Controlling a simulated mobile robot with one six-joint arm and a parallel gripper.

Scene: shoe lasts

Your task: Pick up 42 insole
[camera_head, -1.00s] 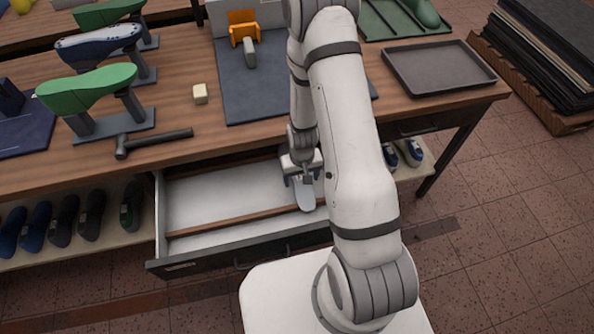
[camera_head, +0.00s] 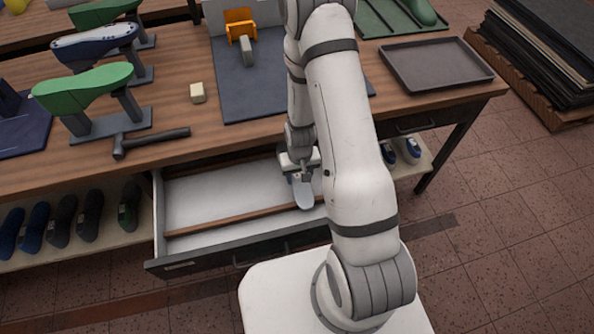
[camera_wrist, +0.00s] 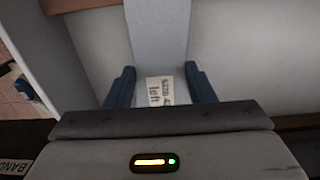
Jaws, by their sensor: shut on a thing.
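The insole (camera_head: 303,192) is a flat pale grey piece in the open drawer (camera_head: 215,198), and its rounded end shows below my gripper (camera_head: 301,174). In the wrist view the insole (camera_wrist: 159,40) runs up from between the two dark fingers of my gripper (camera_wrist: 160,90). A white label (camera_wrist: 159,91) with printed text lies on it; I read "left", but the size number is too blurred to tell. My gripper is shut on the insole. I cannot tell whether the insole is clear of the drawer floor.
A wooden divider (camera_head: 245,219) runs along the drawer. The workbench above holds a hammer (camera_head: 150,142), green shoe lasts (camera_head: 85,88) on stands, a small cream block (camera_head: 198,93) and an empty dark tray (camera_head: 436,64). Several shoes (camera_head: 60,220) stand on the lower shelf.

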